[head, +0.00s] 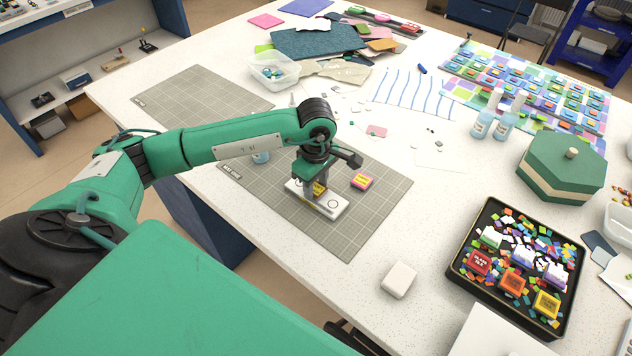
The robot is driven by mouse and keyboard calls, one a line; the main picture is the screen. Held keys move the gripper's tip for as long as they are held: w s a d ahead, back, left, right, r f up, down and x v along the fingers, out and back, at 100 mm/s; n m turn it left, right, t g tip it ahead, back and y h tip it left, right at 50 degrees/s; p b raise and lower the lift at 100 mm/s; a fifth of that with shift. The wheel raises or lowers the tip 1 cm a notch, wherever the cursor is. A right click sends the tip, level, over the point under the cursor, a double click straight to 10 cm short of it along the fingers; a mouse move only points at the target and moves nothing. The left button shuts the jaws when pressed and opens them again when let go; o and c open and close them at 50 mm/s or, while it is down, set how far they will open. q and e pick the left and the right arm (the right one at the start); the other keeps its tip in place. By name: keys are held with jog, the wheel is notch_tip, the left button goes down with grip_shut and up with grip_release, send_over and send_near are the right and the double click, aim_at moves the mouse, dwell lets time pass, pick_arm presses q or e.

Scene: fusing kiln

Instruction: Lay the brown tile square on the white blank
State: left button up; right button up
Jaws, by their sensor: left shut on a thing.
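My left gripper (314,195) points down over the white blank (333,206), which lies on the grey cutting mat and has dark ring marks on its top. The gripper is shut on the brown tile (320,188), of which only a small brown and yellow part shows between and beside the fingers. The tile is over the blank; I cannot tell whether it touches it or is square to it. My right gripper is not in view.
A pink and yellow tile (362,181) lies on the mat (345,238) just right of the blank. A white block (399,280) sits nearer the front edge. A black tray (463,268) of coloured pieces and a green hexagonal box (565,165) stand at the right.

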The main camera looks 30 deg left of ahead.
aim_at(316, 188)
pick_arm(q)
jog(key=shift+f, duration=0.2)
jog(key=o, duration=1)
jog(key=shift+r, duration=0.1)
jog(key=shift+r, duration=0.1)
jog(key=shift+r+b, duration=1.65)
jog(key=shift+r, duration=4.4)
jog(key=shift+s+f, duration=0.1)
